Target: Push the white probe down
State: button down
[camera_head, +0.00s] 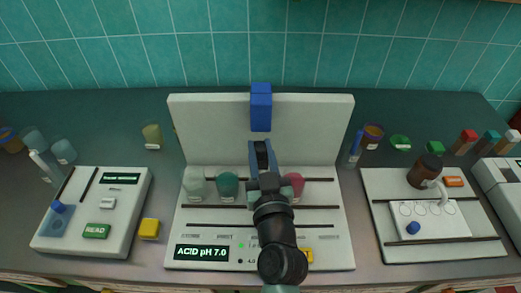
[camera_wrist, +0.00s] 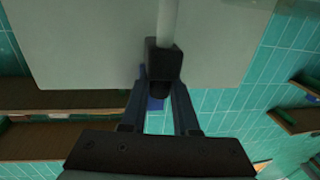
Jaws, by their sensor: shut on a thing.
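The white probe shows in the wrist view as a pale rod (camera_wrist: 168,22) running from the top edge into a dark block (camera_wrist: 164,58). My gripper (camera_wrist: 160,92) has its two fingers closed in at the dark end of this block. In the head view my gripper (camera_head: 260,145) is in front of the upright white panel (camera_head: 215,125), just below a blue block (camera_head: 261,107). My arm hides the probe there, so its lower tip and what is beneath it cannot be seen.
The panel's base carries several cups, including a pale one (camera_head: 194,183), a teal one (camera_head: 228,185) and a pink one (camera_head: 293,186). A display reads ACID pH 7.0 (camera_head: 201,253). A READ device (camera_head: 118,210) stands left, and a tray with a brown bottle (camera_head: 425,171) right.

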jog(key=c, duration=0.6)
grip_release()
jog(key=shift+f, duration=0.35)
jog(key=shift+c, duration=0.2)
jog(key=shift+s, duration=0.15)
jog(key=s+d+b, duration=0.2)
jog(key=s+b, duration=0.2)
jog(key=s, duration=0.8)
jog(key=shift+s+r, duration=0.15)
jog(key=shift+s, duration=0.15)
